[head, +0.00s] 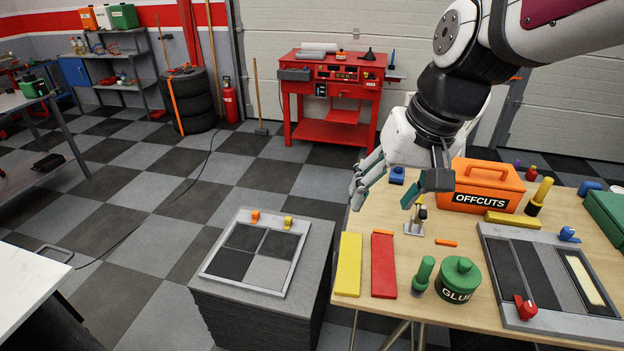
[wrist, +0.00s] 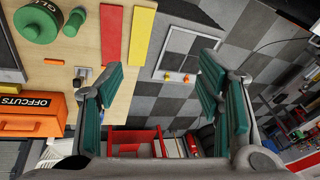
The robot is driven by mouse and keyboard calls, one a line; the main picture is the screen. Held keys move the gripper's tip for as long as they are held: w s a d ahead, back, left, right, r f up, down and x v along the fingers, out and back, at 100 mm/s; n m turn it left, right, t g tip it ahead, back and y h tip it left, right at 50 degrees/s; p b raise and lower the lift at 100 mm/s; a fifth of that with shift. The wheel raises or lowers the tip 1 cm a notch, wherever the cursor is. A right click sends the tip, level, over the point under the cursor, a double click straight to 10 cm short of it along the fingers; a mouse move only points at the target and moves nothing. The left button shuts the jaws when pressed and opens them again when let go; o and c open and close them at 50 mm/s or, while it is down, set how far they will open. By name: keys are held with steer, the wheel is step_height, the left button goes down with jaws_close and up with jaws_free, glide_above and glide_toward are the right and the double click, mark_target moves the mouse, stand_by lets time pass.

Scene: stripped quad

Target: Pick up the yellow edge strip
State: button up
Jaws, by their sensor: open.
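The yellow edge strip (head: 348,264) lies flat at the left edge of the wooden table, beside a red strip (head: 383,265) with a narrow gap between them.
A green glue pot (head: 460,279) and small green bottle (head: 423,275) stand right of the red strip. An orange OFFCUTS box (head: 483,187) stands close right of my gripper. A framed tray (head: 491,276) lies right. A grey stand bears a tiled panel (head: 293,276), across a floor gap.

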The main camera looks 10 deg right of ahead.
steer(key=w+f+m+g, duration=0.1)
steer(key=w+f+g, duration=0.1)
steer(key=w+f, duration=0.6)
steer(key=m+g+h, duration=0.1)
steer(key=h, duration=0.1)
glide_above(350, 260)
step_height(350, 260, down, 10)
step_height(350, 260, down, 14)
steer(key=shift+f+p, duration=0.15)
steer(key=shift+p, duration=0.35)
steer(key=shift+w, duration=0.1)
steer(key=shift+c, duration=0.6)
steer(key=c, duration=0.9)
